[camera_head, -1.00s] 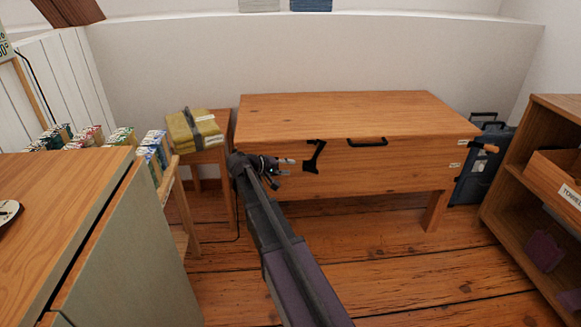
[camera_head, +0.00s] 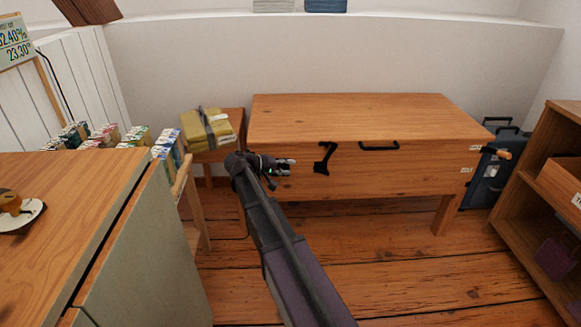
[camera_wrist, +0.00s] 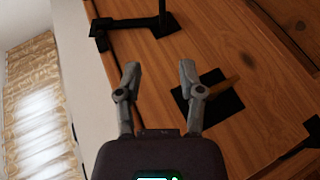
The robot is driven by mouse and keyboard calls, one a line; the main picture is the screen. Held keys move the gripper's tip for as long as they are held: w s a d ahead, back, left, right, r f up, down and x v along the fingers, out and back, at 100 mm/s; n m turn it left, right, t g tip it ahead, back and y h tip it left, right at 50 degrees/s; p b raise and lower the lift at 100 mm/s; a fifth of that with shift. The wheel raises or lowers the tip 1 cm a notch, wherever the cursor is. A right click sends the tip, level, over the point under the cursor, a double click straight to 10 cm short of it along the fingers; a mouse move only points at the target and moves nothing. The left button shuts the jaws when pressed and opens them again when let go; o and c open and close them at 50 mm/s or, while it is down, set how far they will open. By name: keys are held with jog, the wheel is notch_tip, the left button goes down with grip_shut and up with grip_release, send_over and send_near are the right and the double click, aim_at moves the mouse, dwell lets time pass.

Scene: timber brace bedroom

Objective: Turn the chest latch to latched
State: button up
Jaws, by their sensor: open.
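The wooden chest (camera_head: 345,118) stands against the back wall with its lid down. A black angled fitting (camera_head: 324,158) is on its front. A lever with an orange-brown grip (camera_head: 497,153) is at its right end, beside small labels too small to read. My gripper (camera_head: 291,167) is open and empty, in front of the chest's left part, left of the black fitting and apart from it. In the wrist view my gripper (camera_wrist: 158,75) has wood beyond it, with a black plate (camera_wrist: 226,101) bearing a wooden peg beside the right finger, and a black bracket (camera_wrist: 130,24) above.
A black handle (camera_head: 380,146) is on the chest front. A cabinet (camera_head: 75,210) fills the near left. A shelf unit (camera_head: 545,190) and blue suitcase (camera_head: 487,180) are right. Floor before the chest is clear.

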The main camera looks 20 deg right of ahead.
jog(key=shift+a+r, duration=0.3)
jog(key=shift+a, duration=0.3)
jog(key=shift+s+p, duration=0.15)
jog(key=shift+p, duration=0.15)
jog(key=c, duration=0.7)
jog(key=shift+s, duration=0.3)
jog(key=s+a+y+p, duration=0.6)
jog(key=s+a, duration=0.1)
jog(key=s, duration=0.4)
jog(key=s+a+r+n+g+y+p, duration=0.1)
jog(key=s+a+y+p, duration=0.6)
jog(key=s, duration=0.4)
jog(key=shift+s+a+r+y, duration=0.15)
jog(key=shift+a+r+y, duration=0.15)
jog(key=shift+a, duration=0.35)
jog(key=shift+a, duration=0.1)
